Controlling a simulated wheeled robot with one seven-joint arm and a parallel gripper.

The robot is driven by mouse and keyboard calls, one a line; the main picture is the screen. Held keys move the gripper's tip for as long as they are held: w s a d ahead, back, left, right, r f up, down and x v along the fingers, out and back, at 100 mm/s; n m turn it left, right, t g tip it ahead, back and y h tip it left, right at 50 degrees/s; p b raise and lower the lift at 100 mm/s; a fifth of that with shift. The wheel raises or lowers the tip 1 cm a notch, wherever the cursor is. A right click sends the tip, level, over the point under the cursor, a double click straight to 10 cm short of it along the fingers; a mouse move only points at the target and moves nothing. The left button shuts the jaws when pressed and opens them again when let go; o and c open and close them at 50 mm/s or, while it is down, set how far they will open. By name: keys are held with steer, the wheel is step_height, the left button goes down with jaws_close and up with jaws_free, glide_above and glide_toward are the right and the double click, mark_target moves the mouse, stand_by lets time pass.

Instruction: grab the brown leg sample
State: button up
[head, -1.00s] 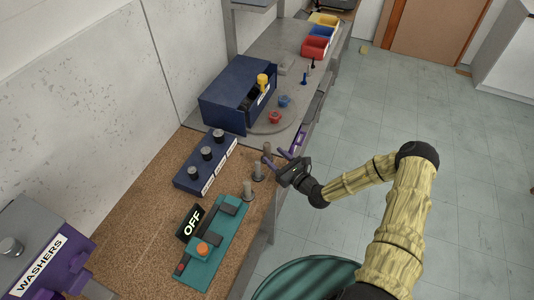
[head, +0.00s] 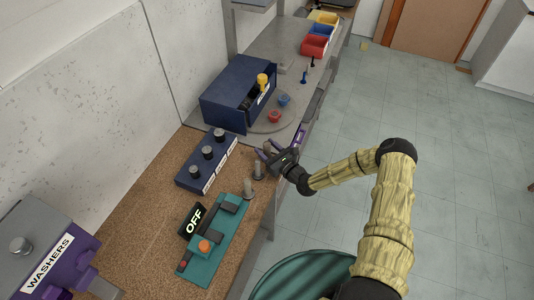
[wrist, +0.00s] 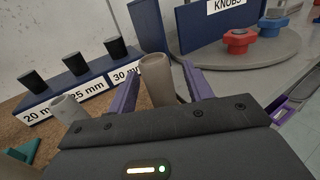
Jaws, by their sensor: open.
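The brown leg sample (wrist: 158,80) is a short upright taupe-brown peg. In the wrist view it stands between the two purple fingers of my gripper (wrist: 161,70), which are open to either side of it. Its lower part is hidden behind the gripper body. In the head view, my gripper (head: 266,153) is at the bench's right edge, and the brown sample's top (head: 267,145) shows by the fingers. A paler grey sample (wrist: 68,108) stands to the left in the wrist view; it also shows in the head view (head: 257,170).
Another grey peg (head: 249,188) stands nearer. A blue block with black knobs and millimetre labels (head: 207,160) lies left of the pegs. A blue KNOBS box (head: 228,97) and a round grey plate with red and blue knobs (head: 290,116) are behind. A teal OFF device (head: 218,245) is nearer.

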steer(key=c, duration=1.1)
step_height(320, 180, up, 10)
steer(key=shift+b, duration=1.05)
